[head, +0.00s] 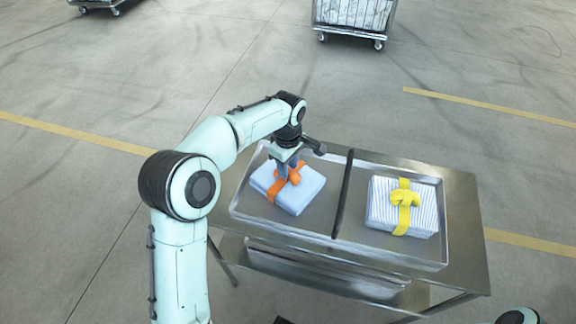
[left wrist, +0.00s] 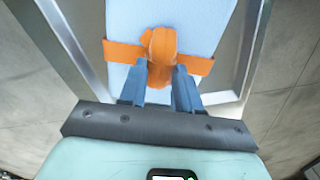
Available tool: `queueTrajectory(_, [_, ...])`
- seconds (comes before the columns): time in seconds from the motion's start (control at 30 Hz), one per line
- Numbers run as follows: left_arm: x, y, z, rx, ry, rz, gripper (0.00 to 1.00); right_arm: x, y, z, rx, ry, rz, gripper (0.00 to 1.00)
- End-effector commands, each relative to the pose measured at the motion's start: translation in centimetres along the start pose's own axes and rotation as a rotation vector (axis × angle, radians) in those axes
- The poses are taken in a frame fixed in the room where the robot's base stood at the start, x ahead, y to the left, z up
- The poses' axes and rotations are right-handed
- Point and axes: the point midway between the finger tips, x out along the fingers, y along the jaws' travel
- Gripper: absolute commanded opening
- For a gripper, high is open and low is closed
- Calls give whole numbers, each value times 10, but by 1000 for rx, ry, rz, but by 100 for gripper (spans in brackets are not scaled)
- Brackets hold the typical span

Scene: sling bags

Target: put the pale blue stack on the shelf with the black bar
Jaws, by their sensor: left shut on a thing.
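The pale blue stack (head: 302,196) lies in the left part of a metal tray (head: 310,247), tied with an orange strap that has a raised knot on top. My left gripper (head: 288,172) points down over it, shut on the orange knot. In the left wrist view the two fingers (left wrist: 159,85) sit on either side of the knot (left wrist: 161,45), with the pale blue stack (left wrist: 195,18) beneath. A black bar (head: 343,195) runs across the tray, right of this stack. My right gripper is not in view.
A striped white stack with a yellow strap (head: 381,207) lies in the tray right of the bar. The tray is on a metal table (head: 464,224) with a lower shelf (head: 325,276). A wheeled cart (head: 352,16) stands behind, with open floor between.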

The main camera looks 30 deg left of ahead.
Motion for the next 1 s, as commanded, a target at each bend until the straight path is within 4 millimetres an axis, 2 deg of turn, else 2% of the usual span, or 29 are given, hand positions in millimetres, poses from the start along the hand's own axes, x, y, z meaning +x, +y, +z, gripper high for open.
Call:
queueTrajectory(0.37, [4,1,0,0,0,5,0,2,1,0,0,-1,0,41])
queueTrajectory(0.4, [6,0,0,0,0,2,36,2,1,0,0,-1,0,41])
queueTrajectory(0.47, [5,0,0,0,0,2,55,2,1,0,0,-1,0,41])
queueTrajectory(0.5, [5,0,0,0,0,2,58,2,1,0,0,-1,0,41])
queueTrajectory(0.8, [3,1,0,0,0,3,58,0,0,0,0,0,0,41])
queueTrajectory(0.87, [-2,1,0,0,0,4,58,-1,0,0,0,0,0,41])
queueTrajectory(1.0, [-24,1,1,1,0,6,58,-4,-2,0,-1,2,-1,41])
